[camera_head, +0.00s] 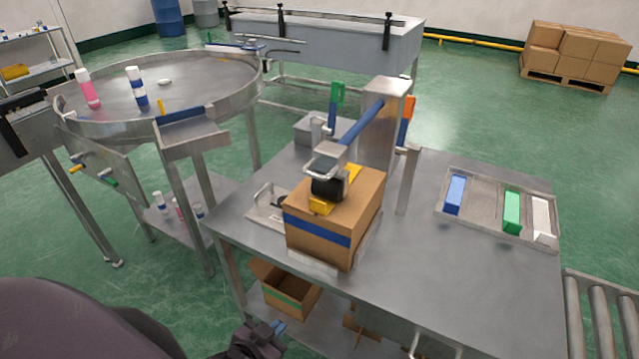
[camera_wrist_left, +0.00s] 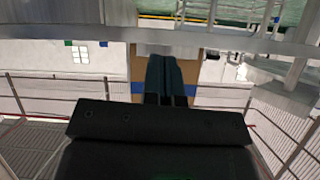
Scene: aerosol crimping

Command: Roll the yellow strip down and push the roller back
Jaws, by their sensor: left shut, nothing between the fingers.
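A closed brown box (camera_head: 330,232) with a blue band stands on the steel table. A yellow strip (camera_head: 352,175) runs along its top, and its near end (camera_head: 320,206) shows at the front edge. A black roller (camera_head: 325,188) sits over the strip, below a steel head on a blue arm (camera_head: 360,125) from a steel post. My left gripper (camera_head: 279,327) is low at the bottom, in front of the table and apart from the box. In the left wrist view its fingers (camera_wrist_left: 165,82) are shut and empty, with brown cardboard behind them. My right gripper is not in view.
A tray (camera_head: 476,215) with blue, green and white blocks lies at the right of the table (camera_head: 400,290). An open box (camera_head: 290,292) is on the lower shelf. A round table (camera_head: 190,80) with bottles stands left; a roller conveyor (camera_head: 600,310) is at right.

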